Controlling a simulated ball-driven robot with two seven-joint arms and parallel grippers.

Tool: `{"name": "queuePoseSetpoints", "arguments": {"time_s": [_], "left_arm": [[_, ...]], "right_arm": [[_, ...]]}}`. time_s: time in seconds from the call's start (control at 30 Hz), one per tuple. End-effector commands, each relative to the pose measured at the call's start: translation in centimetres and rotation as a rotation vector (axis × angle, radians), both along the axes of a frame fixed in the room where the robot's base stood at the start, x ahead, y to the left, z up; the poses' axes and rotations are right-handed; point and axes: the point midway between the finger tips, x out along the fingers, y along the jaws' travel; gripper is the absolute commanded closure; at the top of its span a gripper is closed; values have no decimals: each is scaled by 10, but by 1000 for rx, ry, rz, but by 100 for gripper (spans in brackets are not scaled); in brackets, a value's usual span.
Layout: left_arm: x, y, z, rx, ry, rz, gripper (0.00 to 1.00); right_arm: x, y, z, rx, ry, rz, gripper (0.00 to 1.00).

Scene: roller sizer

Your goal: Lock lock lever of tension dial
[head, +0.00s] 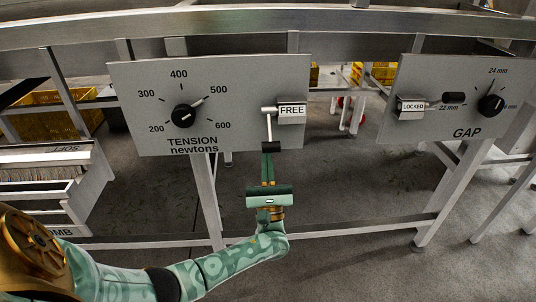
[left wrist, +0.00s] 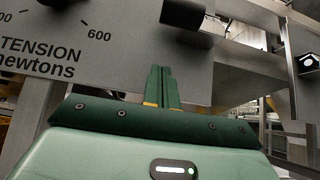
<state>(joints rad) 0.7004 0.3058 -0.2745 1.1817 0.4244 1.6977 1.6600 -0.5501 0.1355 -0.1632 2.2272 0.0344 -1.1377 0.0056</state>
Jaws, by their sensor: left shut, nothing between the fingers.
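The tension dial (head: 184,117) is a black knob on a grey panel marked TENSION newtons. Its pointer is turned toward 500. The lock lever (head: 268,128) sits at the panel's right side. It hangs down, with a black grip (head: 271,147) at its lower end, beside a plate reading FREE (head: 291,111). The grip also shows in the left wrist view (left wrist: 185,13). My left gripper (head: 267,158) points up, just below the grip. Its fingers (left wrist: 161,82) are shut with nothing between them. My right gripper is in neither view.
A GAP panel (head: 467,132) with its own dial and a lever at LOCKED (head: 412,106) stands to the right. Metal frame legs (head: 207,200) and a low crossbar run below the panels. Yellow crates (head: 45,118) are behind.

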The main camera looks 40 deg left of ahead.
Motion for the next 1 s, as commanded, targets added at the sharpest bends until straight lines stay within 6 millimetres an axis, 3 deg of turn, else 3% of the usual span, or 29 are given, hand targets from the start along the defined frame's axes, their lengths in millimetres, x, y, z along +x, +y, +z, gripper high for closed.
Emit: {"name": "queuePoseSetpoints", "arguments": {"time_s": [0.13,0.3,0.5,1.0], "left_arm": [[13,15,23,1,-2,-1,100],[-3,-4,31,-2,0,-3,100],[-11,-13,36,0,1,-2,100],[-12,-15,38,-10,10,-1,100]], "right_arm": [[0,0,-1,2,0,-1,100],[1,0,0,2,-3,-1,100],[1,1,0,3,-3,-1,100],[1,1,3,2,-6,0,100]]}}
